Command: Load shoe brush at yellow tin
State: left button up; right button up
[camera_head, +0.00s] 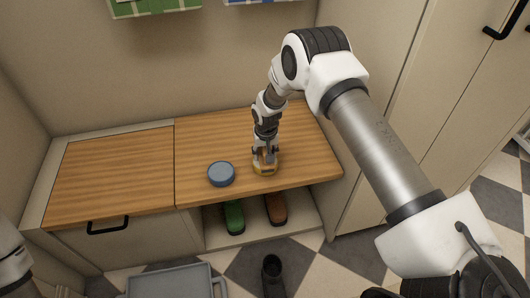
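The yellow tin (265,170) sits on the wooden counter near its right part, just under my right gripper (265,152). My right gripper points down at the tin, and its fingers are small and dark in this view. I cannot tell whether the fingers are open or shut, or whether a brush is between them. No shoe brush can be made out clearly. My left gripper is not in view; only a white part of that arm shows at the left edge.
The wooden counter (110,170) is clear on its left. A green shoe (234,216) and a brown shoe (276,208) are on the shelf below. A dark boot (272,274) and a grey tray (170,284) are in front. A tall cabinet (400,110) stands at the right.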

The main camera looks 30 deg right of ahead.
jog(key=shift+r+p, duration=2.7)
jog(key=shift+r, duration=0.8)
jog(key=shift+f, duration=0.1)
jog(key=w+a+r, duration=0.3)
jog(key=w+r, duration=0.1)
jog(key=r, duration=0.5)
jog(key=s+a+r+n, duration=0.1)
jog(key=s+a+r, duration=0.3)
jog(key=r, duration=0.6)
jog(key=s+a+n, duration=0.3)
jog(key=s+a, duration=0.2)
jog(key=s, duration=0.6)
notch_tip(320, 180, up, 8)
jog(key=w+p, duration=0.2)
jog(key=p, duration=1)
jog(key=shift+d+y, duration=0.25)
jog(key=shift+y, duration=0.05)
